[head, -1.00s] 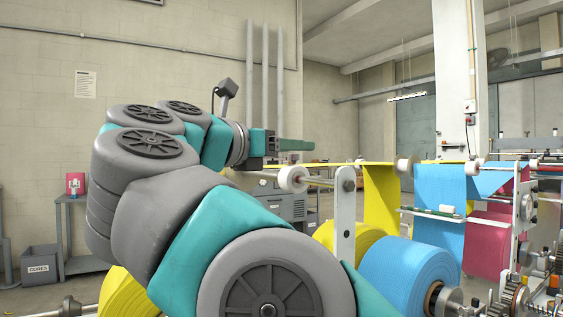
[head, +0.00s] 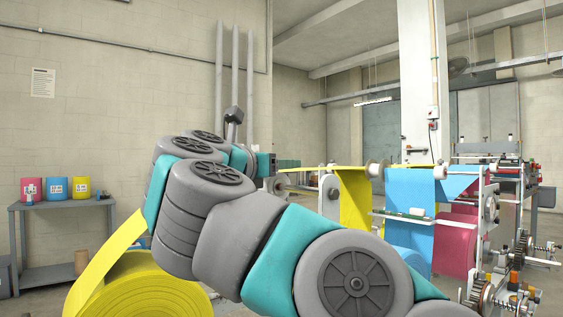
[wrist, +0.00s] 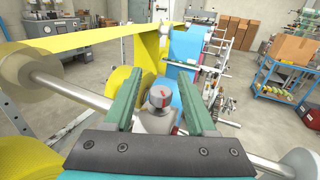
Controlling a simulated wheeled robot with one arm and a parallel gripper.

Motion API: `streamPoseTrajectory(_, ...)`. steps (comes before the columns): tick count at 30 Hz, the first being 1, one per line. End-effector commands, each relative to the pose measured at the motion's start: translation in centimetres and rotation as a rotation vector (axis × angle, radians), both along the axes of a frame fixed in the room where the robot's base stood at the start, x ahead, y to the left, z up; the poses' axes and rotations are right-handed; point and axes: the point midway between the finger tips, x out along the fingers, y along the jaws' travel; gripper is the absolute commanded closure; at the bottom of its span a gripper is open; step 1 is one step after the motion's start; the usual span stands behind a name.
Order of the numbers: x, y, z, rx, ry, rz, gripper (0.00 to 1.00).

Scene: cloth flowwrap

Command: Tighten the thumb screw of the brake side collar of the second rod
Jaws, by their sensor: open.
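In the wrist view a grey thumb screw (wrist: 159,97) with a red mark on its top stands on a pale collar (wrist: 153,122). The collar is around a silver rod (wrist: 72,90) that slopes from upper left to lower right. My gripper (wrist: 160,80) is open, with one teal finger on each side of the thumb screw; I cannot tell whether either touches it. The fingers and palm hide part of the rod.
A pale roller (wrist: 18,73) is at the rod's left end. A yellow web (wrist: 85,40) runs above it. A large yellow roll (head: 150,290) is at lower left in the head view. A blue web (head: 408,195) and machine frame are to the right.

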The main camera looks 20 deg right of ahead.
Motion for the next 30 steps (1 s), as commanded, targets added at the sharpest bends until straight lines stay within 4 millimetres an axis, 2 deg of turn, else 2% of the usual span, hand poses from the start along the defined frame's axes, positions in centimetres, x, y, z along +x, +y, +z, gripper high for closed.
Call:
streamPoseTrajectory(11, 0.6, -0.63, -0.08, 0.0, 0.001, -0.001, 0.44)
streamPoseTrajectory(26, 0.58, -0.61, -0.07, 0.0, 0.001, -0.001, 0.97)
streamPoseTrajectory(30, 0.59, -0.6, -0.08, 0.0, 0.001, -0.001, 1.0)
